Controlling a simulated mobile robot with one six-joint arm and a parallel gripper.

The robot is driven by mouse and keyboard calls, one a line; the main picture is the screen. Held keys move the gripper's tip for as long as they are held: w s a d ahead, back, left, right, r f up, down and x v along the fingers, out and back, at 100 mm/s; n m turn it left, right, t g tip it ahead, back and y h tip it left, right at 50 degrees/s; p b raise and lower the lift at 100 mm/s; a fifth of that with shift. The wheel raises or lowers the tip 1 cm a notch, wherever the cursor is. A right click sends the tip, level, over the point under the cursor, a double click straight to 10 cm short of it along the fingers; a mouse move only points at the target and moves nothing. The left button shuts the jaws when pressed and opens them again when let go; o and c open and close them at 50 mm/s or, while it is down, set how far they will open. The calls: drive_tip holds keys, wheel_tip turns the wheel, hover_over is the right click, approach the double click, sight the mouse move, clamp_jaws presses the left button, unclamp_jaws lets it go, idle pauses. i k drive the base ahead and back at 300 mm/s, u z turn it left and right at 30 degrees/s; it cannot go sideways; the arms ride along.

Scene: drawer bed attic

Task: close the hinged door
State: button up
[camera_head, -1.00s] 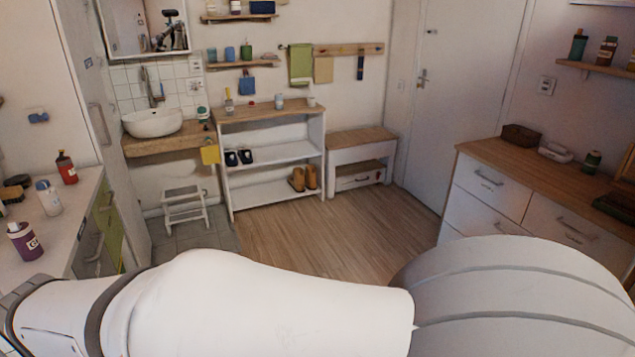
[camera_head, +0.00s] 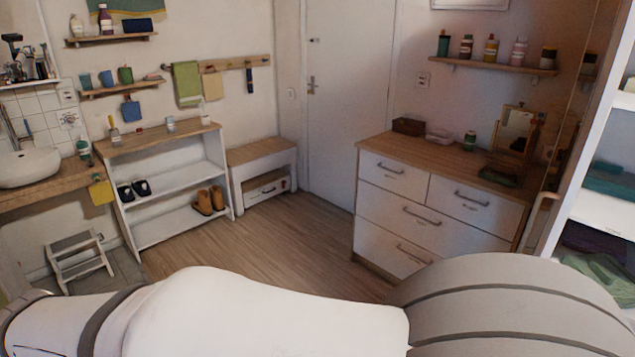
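A tall door panel (camera_head: 578,110) stands at the right edge, beside an open white cabinet (camera_head: 598,140) with folded clothes on its shelves. The panel looks swung open and is seen nearly edge-on. A handle (camera_head: 541,208) shows at its left edge. Its hinges cannot be made out. A white room door (camera_head: 345,100) with a lever handle is in the back wall and looks shut. My gripper is not in view; only my white arm links cross the bottom.
A white dresser (camera_head: 390,211) with a wooden top stands left of the panel. A shoe shelf (camera_head: 175,187), a bench (camera_head: 262,160) and a step stool (camera_head: 72,262) line the left and back. The wooden floor (camera_head: 255,240) between them is clear.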

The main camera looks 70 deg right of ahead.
sight(610, 40)
drive_tip(key=z, duration=1.65)
drive_tip(key=k, duration=0.1)
drive_tip(key=z, duration=2.15)
drive_tip(key=i, duration=1)
drive_tip(key=u, duration=0.25)
drive_tip(key=k, duration=0.5)
drive_tip(key=u, duration=0.2)
drive_tip(key=i, duration=0.3)
drive_tip(key=z, duration=0.05)
